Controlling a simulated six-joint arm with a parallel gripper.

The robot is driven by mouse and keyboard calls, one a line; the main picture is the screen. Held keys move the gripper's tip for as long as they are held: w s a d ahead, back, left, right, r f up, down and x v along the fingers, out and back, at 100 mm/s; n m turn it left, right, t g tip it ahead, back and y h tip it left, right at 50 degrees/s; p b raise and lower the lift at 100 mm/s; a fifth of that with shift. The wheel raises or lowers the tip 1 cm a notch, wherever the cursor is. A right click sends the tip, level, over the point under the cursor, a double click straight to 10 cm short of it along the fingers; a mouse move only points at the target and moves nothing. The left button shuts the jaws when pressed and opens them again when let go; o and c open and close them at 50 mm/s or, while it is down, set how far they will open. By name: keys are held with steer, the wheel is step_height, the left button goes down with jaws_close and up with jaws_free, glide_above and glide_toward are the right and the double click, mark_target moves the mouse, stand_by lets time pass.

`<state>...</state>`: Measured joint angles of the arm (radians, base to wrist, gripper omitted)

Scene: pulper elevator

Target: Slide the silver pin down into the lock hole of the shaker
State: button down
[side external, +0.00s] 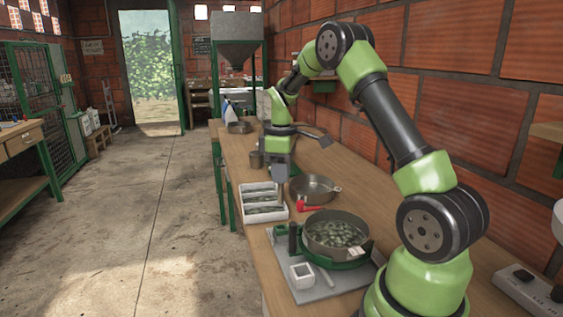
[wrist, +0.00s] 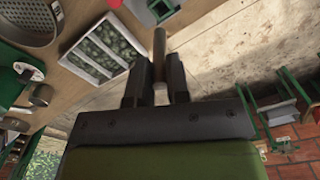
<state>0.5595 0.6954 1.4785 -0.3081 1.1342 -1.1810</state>
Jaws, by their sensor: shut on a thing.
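My gripper (wrist: 157,75) is shut on a slim upright rod, the pin (wrist: 159,48), which looks brownish-grey in this light. In the side external view my gripper (side external: 281,188) points down above the bench, by the right edge of the white tray; the pin is too small to make out there. The shaker (side external: 338,236) is a round metal pan of green beans in a green ring on a grey base plate (side external: 325,286), nearer the camera and apart from my gripper. Its lock hole cannot be made out.
A white compartment tray (side external: 265,217) of green beans lies left of my gripper, and also shows in the wrist view (wrist: 83,42). An empty pan (side external: 314,189) and a red piece (side external: 308,206) are to the right. A white square holder (side external: 302,276) stands on the plate.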

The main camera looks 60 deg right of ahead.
mark_target(281, 203)
stand_by(0.3)
steer(key=shift+f, duration=2.9)
steer(key=shift+f, duration=2.2)
steer(key=c, duration=1)
jaws_free()
